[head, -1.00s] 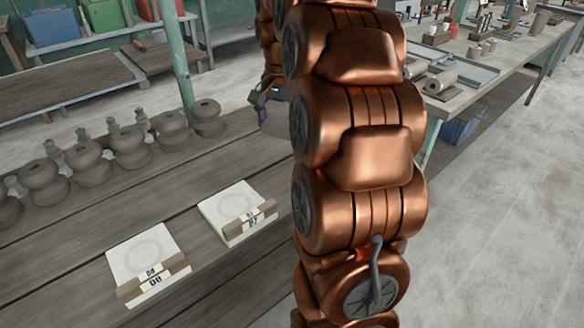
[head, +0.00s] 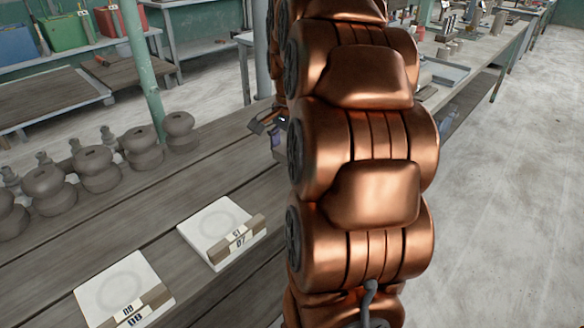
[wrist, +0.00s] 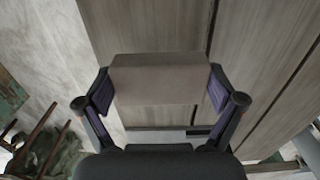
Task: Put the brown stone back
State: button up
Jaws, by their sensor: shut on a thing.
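A brown block, the stone (wrist: 160,78), sits between the two finger pads of my gripper (wrist: 160,92) in the wrist view. It has a flat, plain grey-brown face and is held level above grey planks. In the head view, only part of my gripper (head: 268,122) shows past my copper arm, over the plank table (head: 190,183). The stone is hidden there.
Two white slabs with faint rings and brown labelled blocks lie on the table: one marked 07 (head: 208,222), one marked 08 (head: 112,284). Several grey clay vessels (head: 98,170) line its far side, by a green post (head: 140,75). Pale floor is open at right.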

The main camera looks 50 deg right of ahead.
jog(key=shift+f, duration=1.9)
jog(key=shift+f, duration=0.15)
jog(key=o, duration=0.7)
jog(key=shift+o, duration=0.2)
notch_tip(320, 180, up, 12)
jog(key=shift+r, duration=0.15)
jog(key=shift+s+d, duration=0.15)
